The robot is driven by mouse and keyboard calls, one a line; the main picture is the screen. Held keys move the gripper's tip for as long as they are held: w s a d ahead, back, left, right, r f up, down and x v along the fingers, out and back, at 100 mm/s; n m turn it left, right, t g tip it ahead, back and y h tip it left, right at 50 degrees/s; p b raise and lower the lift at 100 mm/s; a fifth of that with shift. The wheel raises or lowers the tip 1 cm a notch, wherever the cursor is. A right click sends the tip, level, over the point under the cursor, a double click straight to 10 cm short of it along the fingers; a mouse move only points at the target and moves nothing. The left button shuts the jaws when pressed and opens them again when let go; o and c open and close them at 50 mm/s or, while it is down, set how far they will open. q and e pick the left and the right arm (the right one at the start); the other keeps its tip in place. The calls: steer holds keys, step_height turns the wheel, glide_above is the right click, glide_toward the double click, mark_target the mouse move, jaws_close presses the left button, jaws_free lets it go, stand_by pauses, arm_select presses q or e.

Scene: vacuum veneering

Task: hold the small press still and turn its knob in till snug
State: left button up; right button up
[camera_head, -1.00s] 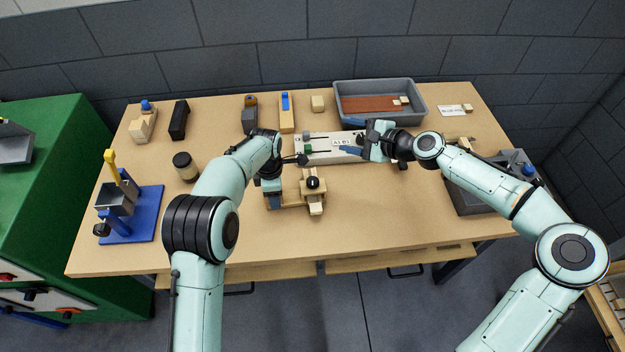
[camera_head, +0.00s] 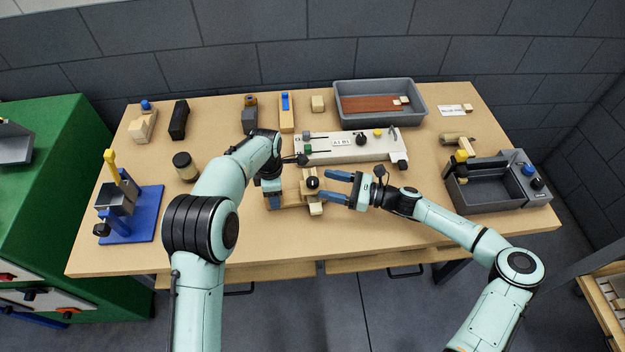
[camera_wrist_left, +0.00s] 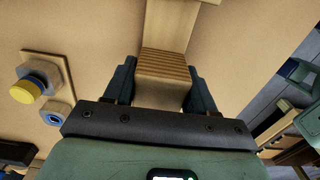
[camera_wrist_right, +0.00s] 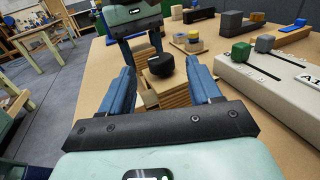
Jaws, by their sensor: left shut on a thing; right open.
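The small press (camera_head: 290,201) is a light wooden block piece on the table's front middle. Its black knob (camera_head: 312,183) sits on top at its right end. The knob also shows in the right wrist view (camera_wrist_right: 160,66), ahead of and between the open fingers. My left gripper (camera_head: 270,193) is shut on the press's wooden left part, which shows between its fingers in the left wrist view (camera_wrist_left: 163,85). My right gripper (camera_head: 335,186) is open, its blue fingers just right of the knob with nothing between them in the head view. My left arm hides part of the press.
A white control box (camera_head: 325,156) with sliders and knobs stands right behind the press. A grey tray (camera_head: 420,108) with a brown sheet is at the back. A grey basin (camera_head: 478,204) is at right, a blue stand (camera_head: 147,216) at left. The table front is clear.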

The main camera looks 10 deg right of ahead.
mark_target(319, 182)
steer(key=x, duration=0.5)
steer(key=shift+w+a, duration=0.1)
steer(key=shift+a, duration=0.1)
steer(key=c, duration=1)
